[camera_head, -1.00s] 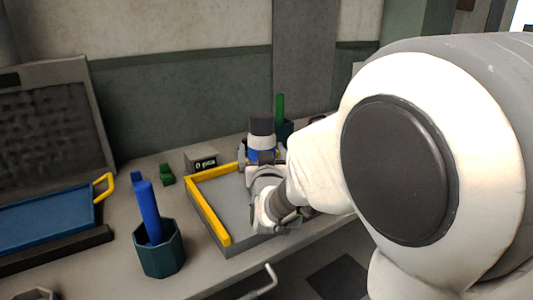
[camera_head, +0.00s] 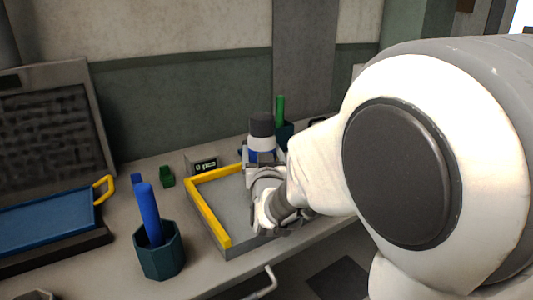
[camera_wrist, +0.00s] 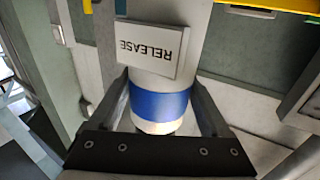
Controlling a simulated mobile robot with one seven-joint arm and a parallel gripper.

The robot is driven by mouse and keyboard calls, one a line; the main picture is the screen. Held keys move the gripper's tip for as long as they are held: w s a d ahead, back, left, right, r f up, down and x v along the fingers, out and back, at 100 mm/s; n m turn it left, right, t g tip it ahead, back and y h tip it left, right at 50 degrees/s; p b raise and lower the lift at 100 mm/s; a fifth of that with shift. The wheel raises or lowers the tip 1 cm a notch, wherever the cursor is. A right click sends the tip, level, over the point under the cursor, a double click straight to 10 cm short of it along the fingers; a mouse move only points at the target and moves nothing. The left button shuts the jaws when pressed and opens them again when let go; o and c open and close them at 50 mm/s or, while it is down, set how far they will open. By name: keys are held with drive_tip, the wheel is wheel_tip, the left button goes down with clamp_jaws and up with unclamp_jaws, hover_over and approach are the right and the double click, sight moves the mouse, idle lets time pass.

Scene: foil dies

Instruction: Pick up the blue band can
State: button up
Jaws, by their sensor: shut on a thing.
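The blue band can (camera_head: 262,144) is white with a blue band and a dark top in the head view. It stands roughly upright at the far side of the grey tray. In the wrist view the can (camera_wrist: 160,70) carries a white label reading RELEASE, upside down in that picture. My gripper (camera_wrist: 160,98) is shut on the can, with one finger on each side near the blue band. In the head view my gripper (camera_head: 262,168) is partly hidden by my own wrist. The gap under the can is hidden.
A yellow-edged tray (camera_head: 207,212) lies on the bench. A teal cup (camera_head: 160,255) with a blue stick stands left, and a green stick (camera_head: 280,108) rises behind the can. A small display box (camera_head: 203,165) and green block (camera_head: 167,177) stand at the back. A blue tray (camera_head: 45,222) lies left.

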sight(262, 133)
wheel_tip(262, 133, up, 5)
drive_tip(key=shift+f+p, duration=0.1)
drive_tip(key=shift+p, duration=0.9)
drive_tip(key=s+d+r+p, duration=0.2)
drive_tip(key=s+d+r, duration=0.4)
drive_tip(key=d, duration=0.3)
drive_tip(key=shift+s+d, duration=0.2)
drive_tip(key=shift+s, duration=0.2)
drive_tip(key=shift+d+r, duration=0.1)
drive_tip(key=shift+r, duration=0.05)
